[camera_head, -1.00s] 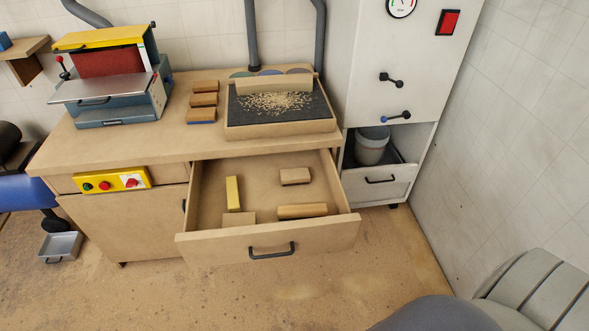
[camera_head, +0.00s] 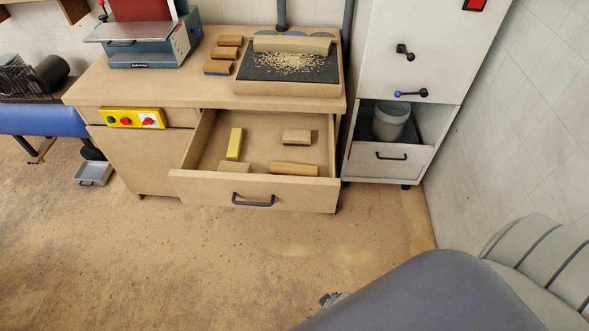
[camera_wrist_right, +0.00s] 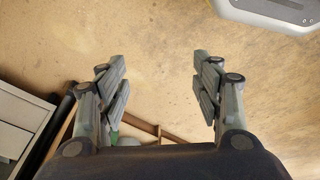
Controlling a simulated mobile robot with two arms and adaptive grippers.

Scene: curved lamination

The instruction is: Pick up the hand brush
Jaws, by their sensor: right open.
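No object shows clearly as a hand brush. A long beige block (camera_head: 292,44) stands at the back of the dark tray (camera_head: 262,74) on the bench, beside scattered shavings; I cannot tell whether it is the brush. The open drawer (camera_head: 226,186) below holds a yellow block (camera_head: 235,144), a brown block (camera_head: 297,136), a long wooden piece (camera_head: 293,169) and a flat beige piece (camera_head: 235,168). My right gripper (camera_head: 332,298) shows only a little past my arm, in front of the drawer. In the right wrist view its fingers (camera_wrist_right: 160,88) are apart and empty, over the floor. My left gripper is out of view.
Several wooden blocks (camera_head: 223,53) lie left of the tray, by a blue machine (camera_head: 150,50). A white cabinet (camera_head: 413,60) with a grey bucket (camera_head: 390,121) stands at the right, near the wall. The floor before the drawer is clear.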

